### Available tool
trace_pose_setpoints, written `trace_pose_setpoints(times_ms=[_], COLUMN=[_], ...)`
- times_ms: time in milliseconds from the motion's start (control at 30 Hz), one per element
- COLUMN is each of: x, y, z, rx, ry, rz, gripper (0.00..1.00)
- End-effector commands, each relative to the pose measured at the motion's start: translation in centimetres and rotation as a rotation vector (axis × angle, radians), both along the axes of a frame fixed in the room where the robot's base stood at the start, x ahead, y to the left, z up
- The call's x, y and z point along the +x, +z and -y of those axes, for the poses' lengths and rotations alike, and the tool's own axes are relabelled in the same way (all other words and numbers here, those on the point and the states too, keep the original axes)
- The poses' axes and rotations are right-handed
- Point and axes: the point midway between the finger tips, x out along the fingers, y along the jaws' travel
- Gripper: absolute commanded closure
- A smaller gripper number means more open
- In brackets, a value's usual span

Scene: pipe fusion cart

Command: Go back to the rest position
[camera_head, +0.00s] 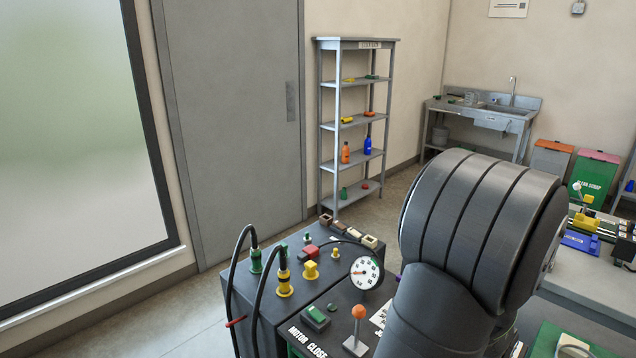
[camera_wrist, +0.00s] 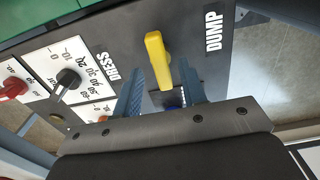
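My gripper (camera_wrist: 163,88) shows in the wrist view with its two blue-grey fingers apart and nothing held between them. A yellow lever handle (camera_wrist: 157,58) stands on a dark panel (camera_wrist: 120,38) just ahead of the fingertips, roughly in line with the gap. Whether a finger touches it I cannot tell. A small blue part (camera_wrist: 172,100) shows between the fingers, mostly hidden. In the head view my arm fills the right middle, and the gripper is hidden.
In the wrist view, a black knob (camera_wrist: 67,80) and a red knob (camera_wrist: 13,88) sit left of the lever. In the head view, a control box (camera_head: 255,290) with buttons, hoses and a gauge (camera_head: 365,272) stands close left of my arm. A grey bench (camera_head: 590,285) lies to the right.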

Motion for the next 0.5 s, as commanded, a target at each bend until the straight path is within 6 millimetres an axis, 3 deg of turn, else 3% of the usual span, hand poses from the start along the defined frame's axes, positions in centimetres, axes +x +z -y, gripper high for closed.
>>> trace_pose_setpoints(times_ms=[500], x=[0.1], y=[9.3], z=[0.1], rx=[-0.005], ry=[0.001], rz=[0.004], gripper=[0.62])
